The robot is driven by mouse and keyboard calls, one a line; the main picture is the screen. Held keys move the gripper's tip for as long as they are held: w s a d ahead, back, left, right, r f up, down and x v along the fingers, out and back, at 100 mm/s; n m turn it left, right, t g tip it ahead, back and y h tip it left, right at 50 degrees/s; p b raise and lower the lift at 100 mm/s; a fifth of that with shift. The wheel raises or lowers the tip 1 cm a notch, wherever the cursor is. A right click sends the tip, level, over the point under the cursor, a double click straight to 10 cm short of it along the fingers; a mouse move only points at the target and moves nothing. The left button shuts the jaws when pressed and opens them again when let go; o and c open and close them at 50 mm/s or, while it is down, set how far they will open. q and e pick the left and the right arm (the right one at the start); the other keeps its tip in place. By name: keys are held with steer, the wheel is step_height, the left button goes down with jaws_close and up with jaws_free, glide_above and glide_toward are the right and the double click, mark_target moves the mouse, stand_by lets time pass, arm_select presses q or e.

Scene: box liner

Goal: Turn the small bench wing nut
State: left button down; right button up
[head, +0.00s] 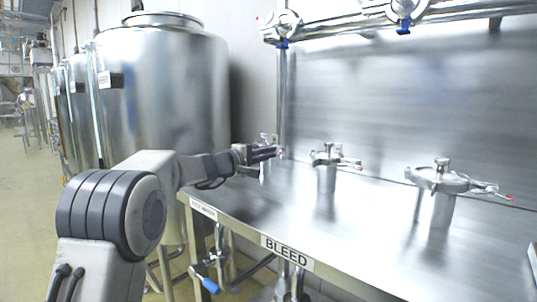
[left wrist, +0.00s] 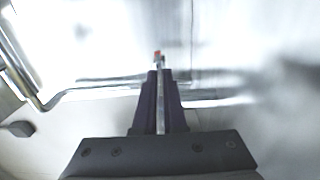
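Several metal clamp fittings stand on the steel bench (head: 300,215). The smallest-looking, leftmost fitting (head: 265,170) is partly hidden by my left gripper (head: 266,153). A thin metal wing-nut handle with a red tip (left wrist: 158,55) shows in the left wrist view, and the red tip also shows just past the fingers in the head view (head: 281,152). In the left wrist view the dark fingers of my left gripper (left wrist: 161,80) lie close along both sides of the handle, with no clear gap. My right gripper is in neither view.
A middle fitting (head: 327,178) and a right fitting (head: 440,205), each with a red-tipped handle, stand along the bench. A large steel tank (head: 165,90) is at the left. Pipes with blue-handled valves (head: 207,284) run below the bench edge.

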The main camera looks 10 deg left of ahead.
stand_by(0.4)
arm_select(q)
steer(key=n, duration=0.4)
steer(key=shift+n, duration=0.4)
steer(key=n+p, duration=0.1)
steer(key=n, duration=0.3)
steer(key=shift+n, duration=0.3)
steer(key=n+p, duration=0.1)
steer(key=n, duration=0.3)
steer(key=shift+n+p, duration=0.3)
steer(key=shift+p, duration=0.05)
steer(key=n+p, duration=0.1)
steer(key=n, duration=0.2)
steer(key=shift+p, duration=0.3)
steer(key=shift+f+n+p, duration=0.1)
steer(key=shift+n+p, duration=0.35)
steer(key=shift+n, duration=0.45)
steer(key=shift+d, duration=0.1)
